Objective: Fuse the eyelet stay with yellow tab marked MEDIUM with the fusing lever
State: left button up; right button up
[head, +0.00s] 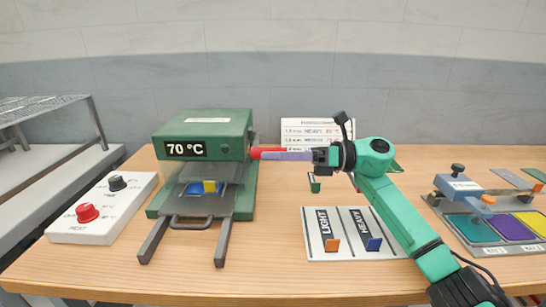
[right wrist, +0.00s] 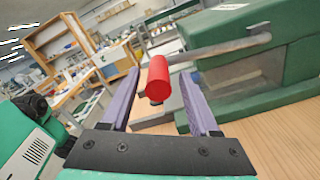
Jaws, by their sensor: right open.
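The green press (head: 205,135) reads 70 °C. A yellow tab (head: 209,186) shows on a blue piece (head: 194,190) in the press opening, above the front rails; no MEDIUM marking is readable. The red-gripped fusing lever (head: 268,152) sticks out from the press's right side. My right gripper (head: 290,155) is open beside the lever, its purple fingers pointing left. In the right wrist view, the red grip (right wrist: 158,80) lies between the two spread fingers, apart from both. My left gripper is not in view.
A white board (head: 330,251) holds slots LIGHT, with an orange tab (head: 332,245), and HEAVY, with a blue tab (head: 373,243). A white control box (head: 100,232) with a red knob (head: 87,212) stands left. A fixture with coloured pads (head: 470,228) is at right.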

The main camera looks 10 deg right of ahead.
jog(key=s+d+b, duration=0.2)
jog(key=d, duration=1.1)
jog(key=shift+s+d, duration=0.35)
